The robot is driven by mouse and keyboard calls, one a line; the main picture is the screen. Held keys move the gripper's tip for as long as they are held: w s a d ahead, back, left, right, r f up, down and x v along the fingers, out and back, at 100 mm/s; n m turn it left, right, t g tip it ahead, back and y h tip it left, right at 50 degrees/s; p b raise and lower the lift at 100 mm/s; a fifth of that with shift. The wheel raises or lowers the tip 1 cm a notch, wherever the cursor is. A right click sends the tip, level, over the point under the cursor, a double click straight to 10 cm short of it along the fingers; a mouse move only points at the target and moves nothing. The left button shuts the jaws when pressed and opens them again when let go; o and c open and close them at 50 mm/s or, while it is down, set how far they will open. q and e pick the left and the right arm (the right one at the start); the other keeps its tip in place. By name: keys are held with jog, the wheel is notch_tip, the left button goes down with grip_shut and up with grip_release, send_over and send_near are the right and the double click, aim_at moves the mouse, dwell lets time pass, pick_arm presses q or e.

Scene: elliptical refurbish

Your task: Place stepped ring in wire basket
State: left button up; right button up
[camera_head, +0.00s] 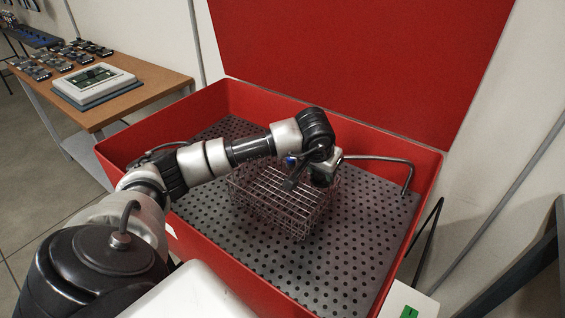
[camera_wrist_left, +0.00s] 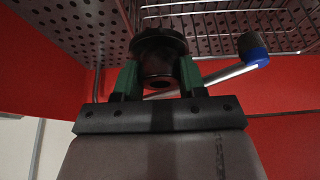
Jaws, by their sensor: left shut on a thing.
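My left gripper (camera_wrist_left: 159,78) has green fingertips shut on the stepped ring (camera_wrist_left: 159,44), a dark round piece with a wider flange and a narrower stepped part. The wire basket (camera_head: 298,212) sits on the perforated floor of the red washing tub. Its wire grid also shows behind the ring in the left wrist view (camera_wrist_left: 222,22). In the head view my left arm reaches over the tub and its wrist is above the basket. The arm hides part of the basket there, and the ring cannot be made out. My right gripper is not in view.
A metal pipe with a blue tip (camera_wrist_left: 252,46) is close beside the gripper and ring. The red tub (camera_head: 222,255) has raised walls and an upright red lid (camera_head: 365,60). The perforated floor (camera_head: 365,235) is clear right of the basket. A wooden table (camera_head: 150,88) stands at left.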

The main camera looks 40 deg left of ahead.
pick_arm(q)
jog(key=p, duration=0.1)
send_over(286, 195)
jog(key=s, duration=0.1)
jog(key=f, duration=0.6)
jog(key=shift+s, duration=0.2)
notch_tip(286, 195, down, 4)
jog(key=shift+d+r+p, duration=0.1)
jog(key=shift+p, duration=0.35)
jog(key=shift+f, duration=0.2)
jog(key=o, duration=1.1)
